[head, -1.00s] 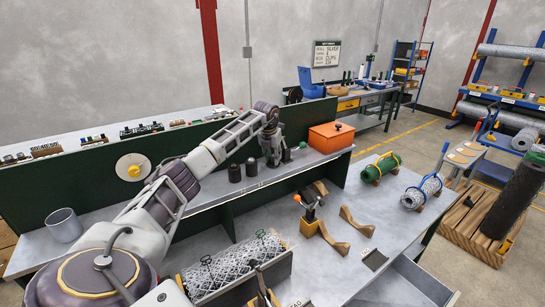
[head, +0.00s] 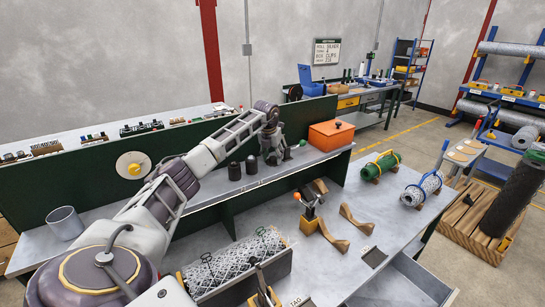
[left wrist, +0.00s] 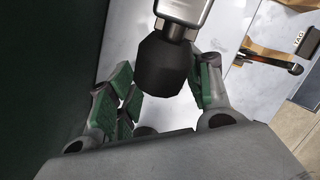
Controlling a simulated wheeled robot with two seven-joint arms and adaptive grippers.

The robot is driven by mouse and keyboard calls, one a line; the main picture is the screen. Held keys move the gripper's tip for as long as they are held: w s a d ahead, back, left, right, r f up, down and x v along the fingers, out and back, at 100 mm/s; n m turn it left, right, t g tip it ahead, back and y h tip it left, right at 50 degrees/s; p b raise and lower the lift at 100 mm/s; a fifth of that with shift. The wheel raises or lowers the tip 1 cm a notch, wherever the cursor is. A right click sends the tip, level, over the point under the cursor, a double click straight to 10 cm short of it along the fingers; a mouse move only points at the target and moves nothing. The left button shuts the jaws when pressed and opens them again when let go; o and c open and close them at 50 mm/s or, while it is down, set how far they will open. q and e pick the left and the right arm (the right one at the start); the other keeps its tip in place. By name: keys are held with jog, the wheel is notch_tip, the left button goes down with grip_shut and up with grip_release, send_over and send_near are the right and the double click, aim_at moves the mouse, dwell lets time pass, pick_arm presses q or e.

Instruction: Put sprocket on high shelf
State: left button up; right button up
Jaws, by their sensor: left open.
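My left gripper (head: 274,154) is over the raised grey shelf (head: 207,187), with its fingers pointing down. In the left wrist view, its green-padded fingers (left wrist: 166,88) are open on both sides of a dark faceted piece (left wrist: 165,67). A grey metal part joins this piece at the top of that view. I cannot tell whether the pads touch it. Two dark cylindrical pieces, one left (head: 234,171) and one right (head: 252,166), stand upright on the shelf left of the gripper. I cannot tell which dark piece is the sprocket. My right gripper is not in view.
An orange box (head: 331,135) stands right of my gripper on the shelf. A grey cup (head: 65,223) is at its left end. The lower bench holds a mesh roll (head: 235,264), an orange-topped tool (head: 309,205) and wooden cradles (head: 357,219). A green panel (head: 90,176) runs behind the shelf.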

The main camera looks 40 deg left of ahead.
pick_arm(q)
jog(key=shift+r, duration=0.15)
jog(key=b+v, duration=0.2)
jog(key=v, duration=1)
jog(key=shift+s+d, duration=0.1)
dwell(0.8)
